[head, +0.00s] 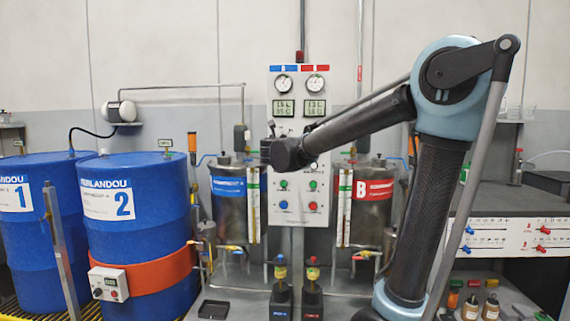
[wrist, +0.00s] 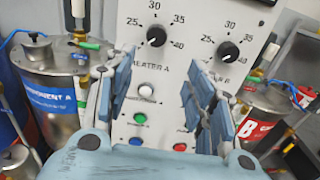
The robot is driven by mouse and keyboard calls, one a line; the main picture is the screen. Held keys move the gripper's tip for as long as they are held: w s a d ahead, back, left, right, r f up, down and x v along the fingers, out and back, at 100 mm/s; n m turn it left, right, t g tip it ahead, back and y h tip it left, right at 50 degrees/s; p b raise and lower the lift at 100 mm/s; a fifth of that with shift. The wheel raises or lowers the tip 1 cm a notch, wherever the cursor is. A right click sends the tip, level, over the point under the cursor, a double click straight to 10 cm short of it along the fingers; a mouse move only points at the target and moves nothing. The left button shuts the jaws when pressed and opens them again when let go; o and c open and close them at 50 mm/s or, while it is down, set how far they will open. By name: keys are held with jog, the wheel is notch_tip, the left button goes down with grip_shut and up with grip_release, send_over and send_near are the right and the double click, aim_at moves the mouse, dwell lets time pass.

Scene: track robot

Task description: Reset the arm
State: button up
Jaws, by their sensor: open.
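My arm (head: 440,170) stands at the right of the head view. It is bent at a high elbow, and its forearm slopes down to the left. The forearm's end is in front of the control panel (head: 298,215). My gripper is not clearly visible in the head view. In the wrist view my gripper (wrist: 163,98) is open, its two blue-grey fingers apart with nothing between them. The panel with dials and coloured buttons lies beyond the fingers. I cannot tell the exact gap to it.
Tank A (head: 228,212), with a blue label, and tank B (head: 372,217), with a red label, flank the panel. Blue drums (head: 130,235) stand at the left. A bench with a valve panel (head: 515,238) is at the right. Pipes run along the wall.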

jog(key=s+d+f+m+g+h, duration=0.25)
jog(key=s+d+f+m, duration=0.3)
jog(key=d, duration=0.35)
jog(key=s+d+f+m+g+h, duration=0.1)
jog(key=s+d+f+m+g, duration=0.2)
jog(key=s+d+f+m, duration=0.5)
jog(key=s+d+f+m+g+h, duration=0.1)
jog(key=s+d+f+m+g, duration=0.35)
jog(key=d, duration=0.65)
jog(key=s+f+m+g+y, duration=0.5)
jog(key=s+f+m, duration=1.2)
jog(key=s, duration=0.5)
notch_tip(320, 180, down, 3)
jog(key=shift+s+a+r+g, duration=0.1)
jog(key=shift+s+a+g, duration=0.2)
jog(key=shift+s+a, duration=0.05)
jog(key=shift+y, duration=0.25)
jog(key=shift+w+f, duration=0.2)
jog(key=shift+w, duration=0.3)
